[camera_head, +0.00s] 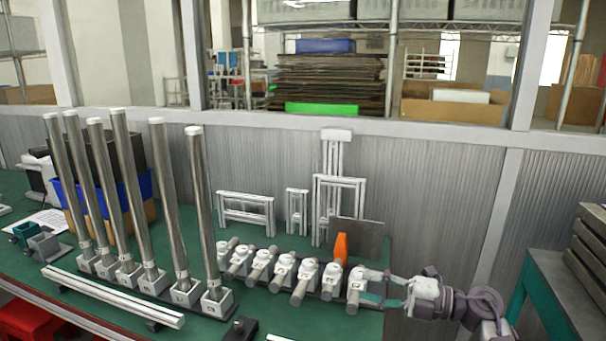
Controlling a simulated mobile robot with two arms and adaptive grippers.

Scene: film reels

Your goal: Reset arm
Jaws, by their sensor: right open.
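My right arm comes in from the lower right, and its gripper (376,288) is open over the right end of the green bench (290,325). Its two fingers point left, at the last of several white-and-grey fittings (307,270) in a row. The fingertips are close to that last fitting (356,282); I cannot tell whether they touch it. Nothing shows held between the fingers. My left gripper is not in view.
Several tall metal tubes (206,200) stand in white bases on the left. White bars (110,295) lie in front. An orange piece (341,248) and a grey plate (357,240) stand behind the fittings. A teal-legged table (560,290) is at right.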

